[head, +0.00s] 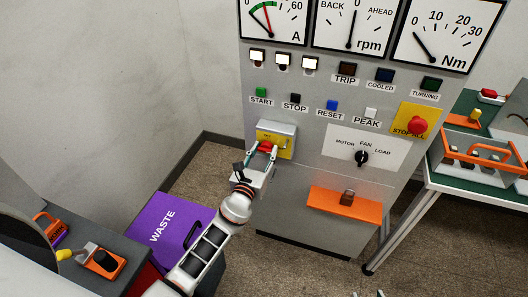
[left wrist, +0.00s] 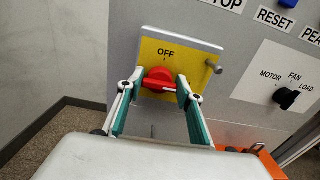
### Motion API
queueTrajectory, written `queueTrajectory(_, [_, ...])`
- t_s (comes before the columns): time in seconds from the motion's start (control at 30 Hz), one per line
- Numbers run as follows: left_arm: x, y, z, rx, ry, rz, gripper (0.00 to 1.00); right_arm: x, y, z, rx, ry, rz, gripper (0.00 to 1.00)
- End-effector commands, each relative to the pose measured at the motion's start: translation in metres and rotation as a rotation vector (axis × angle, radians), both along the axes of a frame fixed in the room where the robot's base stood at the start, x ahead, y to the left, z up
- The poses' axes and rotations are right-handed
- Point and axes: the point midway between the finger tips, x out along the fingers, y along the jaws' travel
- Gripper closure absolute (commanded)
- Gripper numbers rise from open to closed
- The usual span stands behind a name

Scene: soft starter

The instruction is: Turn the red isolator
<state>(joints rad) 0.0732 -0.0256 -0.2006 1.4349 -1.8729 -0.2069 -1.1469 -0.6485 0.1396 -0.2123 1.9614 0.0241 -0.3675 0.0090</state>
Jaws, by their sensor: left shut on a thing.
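The red isolator (left wrist: 158,79) is a red rotary handle on a yellow plate (left wrist: 206,70) marked OFF at its top. In the left wrist view its handle lies roughly sideways, with a small pale mark at its right end. In the head view the isolator (head: 266,146) sits low on the left of the grey panel, partly hidden by my gripper. My left gripper (left wrist: 157,88) is shut on the red handle, one finger on each side of it. It also shows in the head view (head: 262,150).
The grey cabinet (head: 285,205) carries gauges, lamps and labelled buttons. The STOP ALL button (head: 417,125) and the MOTOR/FAN/LOAD selector (head: 362,157) lie to the right. An orange ledge with a padlock (head: 347,197) juts out below. A purple WASTE bin (head: 155,222) stands at lower left.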

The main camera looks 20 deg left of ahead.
Motion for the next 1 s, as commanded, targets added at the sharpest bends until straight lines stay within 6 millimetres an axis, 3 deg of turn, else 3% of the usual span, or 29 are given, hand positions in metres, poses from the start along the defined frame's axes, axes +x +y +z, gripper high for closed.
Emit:
queueTrajectory(0.27, [0.000,0.000,-0.002,-0.146,0.006,-0.001,0.86,0.000,0.000,-0.007,0.001,0.000,0.001,0.60])
queueTrajectory(1.0, [0.000,0.003,-0.004,-0.838,0.030,0.001,0.86,-0.006,0.000,-0.040,0.000,0.017,0.001,0.60])
